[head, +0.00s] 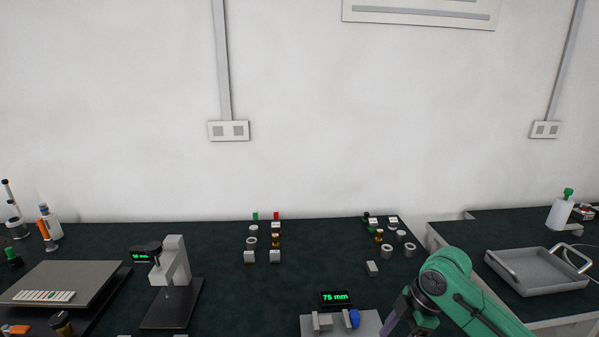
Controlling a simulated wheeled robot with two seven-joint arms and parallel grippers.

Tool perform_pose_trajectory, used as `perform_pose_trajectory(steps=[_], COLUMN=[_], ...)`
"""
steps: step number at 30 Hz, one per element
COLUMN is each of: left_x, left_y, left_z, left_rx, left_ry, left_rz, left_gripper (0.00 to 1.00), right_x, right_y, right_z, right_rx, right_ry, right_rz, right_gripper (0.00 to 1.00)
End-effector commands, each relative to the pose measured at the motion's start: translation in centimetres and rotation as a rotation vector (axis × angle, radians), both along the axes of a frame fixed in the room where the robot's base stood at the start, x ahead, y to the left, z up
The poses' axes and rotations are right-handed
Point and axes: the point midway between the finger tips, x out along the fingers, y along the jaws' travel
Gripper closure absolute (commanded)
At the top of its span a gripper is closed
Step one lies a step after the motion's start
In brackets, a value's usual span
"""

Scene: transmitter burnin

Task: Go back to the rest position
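My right arm (458,290), green with dark joints, comes in from the lower right. Its dark wrist end (405,308) is low in the picture, just right of a grey fixture with a blue knob. The fingers are too small and too cut off by the bottom edge to tell whether they are open or shut, or hold anything. My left arm and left gripper are out of view.
The grey fixture (313,322) has a display (336,298) reading 75 mm. A stand with a gauge (175,262) and a flat grey plate (62,280) are at left. Several small parts (275,240) stand mid-table. A metal tray (537,272) sits on the right table.

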Motion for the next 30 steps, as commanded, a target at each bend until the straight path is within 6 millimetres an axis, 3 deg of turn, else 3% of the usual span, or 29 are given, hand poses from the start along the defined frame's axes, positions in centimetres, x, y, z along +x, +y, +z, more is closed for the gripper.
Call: perform_pose_trajectory(steps=[8, 12, 15, 20, 30], left_x=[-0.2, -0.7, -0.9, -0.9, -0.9], left_y=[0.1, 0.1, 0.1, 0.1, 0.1], left_z=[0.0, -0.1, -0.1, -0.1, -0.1], left_rx=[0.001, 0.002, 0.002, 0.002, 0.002], left_ry=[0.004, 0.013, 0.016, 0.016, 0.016], left_rz=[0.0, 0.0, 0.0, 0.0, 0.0], left_gripper=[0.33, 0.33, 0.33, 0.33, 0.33], right_x=[-2.7, -4.9, -6.6, -9.5, -16.5], right_y=[4.5, 6.4, 6.7, 4.9, -2.6], right_z=[-4.9, -7.0, -8.1, -9.1, -9.8], right_rx=[0.001, 0.025, 0.046, 0.05, -0.05], right_ry=[-0.003, -0.008, -0.008, -0.001, 0.003], right_rz=[-0.147, -0.322, -0.502, -0.809, -1.375], right_gripper=[0.32, 0.32, 0.32, 0.32, 0.32])
